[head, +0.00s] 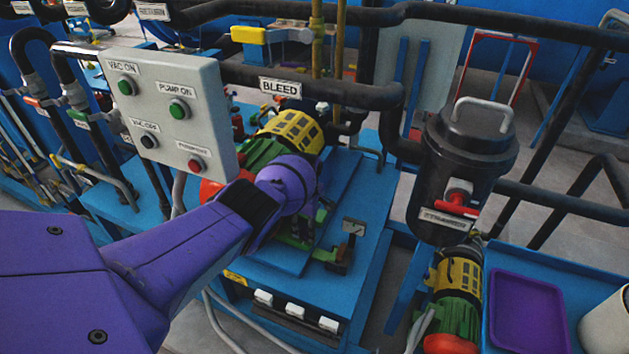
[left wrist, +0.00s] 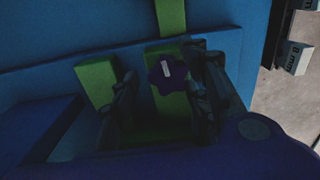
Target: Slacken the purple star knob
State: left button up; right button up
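The purple star knob (left wrist: 167,73) shows in the left wrist view, dark and lobed with a small pale mark on top, beside green metal parts. My left gripper (left wrist: 164,88) is open, with one dark finger on each side of the knob in the picture. A gap shows between the knob and the left finger; the right finger lies close to it, and I cannot tell whether they touch. In the head view my left gripper (head: 304,228) points down at the green fixture on the blue bench, and the knob is mostly hidden there. My right gripper is not in view.
A grey button panel (head: 168,112) stands close above my left arm. A yellow and green motor (head: 290,135) lies behind the gripper. A black canister (head: 462,165) and a purple tray (head: 527,312) are at the right. White labelled blocks (head: 296,312) line the bench front.

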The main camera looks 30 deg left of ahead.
pick_arm(q)
jog(key=shift+a+r, duration=0.1)
jog(key=shift+r, duration=0.65)
notch_tip(320, 180, up, 10)
jog(key=shift+r, duration=0.25)
jog(key=shift+o, duration=0.2)
